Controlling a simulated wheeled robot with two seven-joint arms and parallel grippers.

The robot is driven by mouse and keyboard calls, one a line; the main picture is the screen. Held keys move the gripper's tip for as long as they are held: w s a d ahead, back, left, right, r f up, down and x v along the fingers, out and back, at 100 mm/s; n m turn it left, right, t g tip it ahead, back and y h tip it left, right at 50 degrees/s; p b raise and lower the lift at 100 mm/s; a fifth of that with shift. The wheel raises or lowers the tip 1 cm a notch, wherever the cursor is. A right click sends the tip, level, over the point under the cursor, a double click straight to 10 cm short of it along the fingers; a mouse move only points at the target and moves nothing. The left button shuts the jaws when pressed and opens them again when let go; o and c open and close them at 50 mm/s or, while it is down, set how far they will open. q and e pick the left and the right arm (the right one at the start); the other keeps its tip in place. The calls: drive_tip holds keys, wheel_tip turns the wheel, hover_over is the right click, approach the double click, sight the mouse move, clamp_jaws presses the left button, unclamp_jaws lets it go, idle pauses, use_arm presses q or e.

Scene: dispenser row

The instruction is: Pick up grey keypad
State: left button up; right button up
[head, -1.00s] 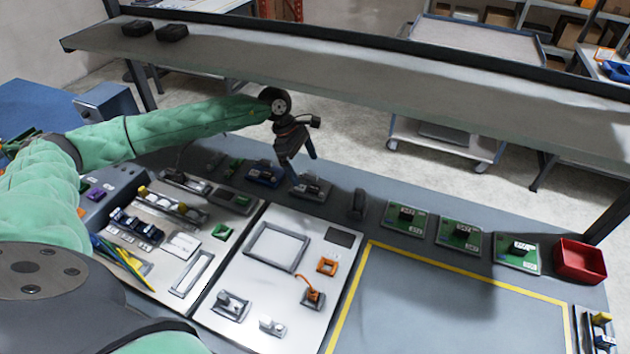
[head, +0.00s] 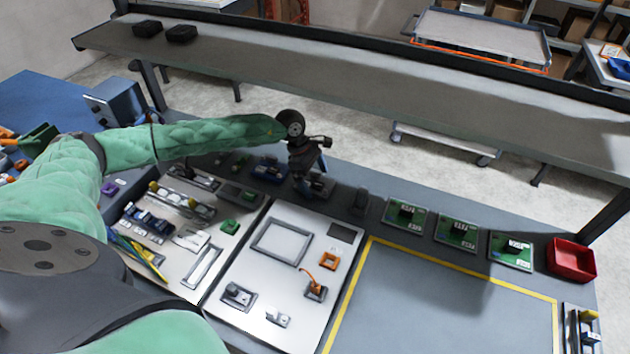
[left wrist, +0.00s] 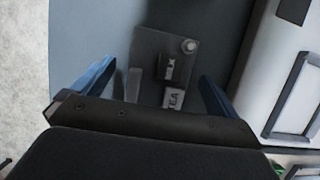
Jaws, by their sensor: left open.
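A grey unit (head: 321,187), which I take for the grey keypad, sits at the back of the bench in the head view, partly hidden by my left gripper. In the left wrist view the grey unit (left wrist: 150,45) shows as a grey plate with a dark block, a light round knob and a white label reading "TEA". My left gripper (head: 309,178) is over it, pointing down. In the left wrist view the blue fingers of my left gripper (left wrist: 155,75) are wide apart, one on each side of the unit, with nothing held. My right gripper is not in view.
A similar blue unit (head: 269,170) stands just left, and a dark upright piece (head: 360,200) just right. Green boards (head: 404,214) and a red bin (head: 571,260) lie further right. A white panel (head: 262,275) is in front. A long shelf (head: 340,75) spans behind and above.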

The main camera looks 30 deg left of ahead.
sight(321, 183)
use_arm(q)
drive_tip(key=shift+f, duration=0.1)
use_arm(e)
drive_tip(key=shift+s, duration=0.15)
use_arm(q)
drive_tip(key=c, duration=1.1)
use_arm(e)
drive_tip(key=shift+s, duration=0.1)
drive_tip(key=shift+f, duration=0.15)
use_arm(q)
drive_tip(key=shift+r+b, duration=0.35)
wheel_tip(321, 183, up, 3)
drive_tip(key=shift+r+b, duration=0.2)
drive_tip(key=shift+b, duration=0.95)
drive_tip(key=shift+r+b, duration=1.15)
drive_tip(key=shift+r, duration=1.85)
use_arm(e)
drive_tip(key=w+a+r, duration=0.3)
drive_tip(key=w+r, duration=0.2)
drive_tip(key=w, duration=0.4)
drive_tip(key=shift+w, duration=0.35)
use_arm(q)
drive_tip(key=shift+r, duration=0.3)
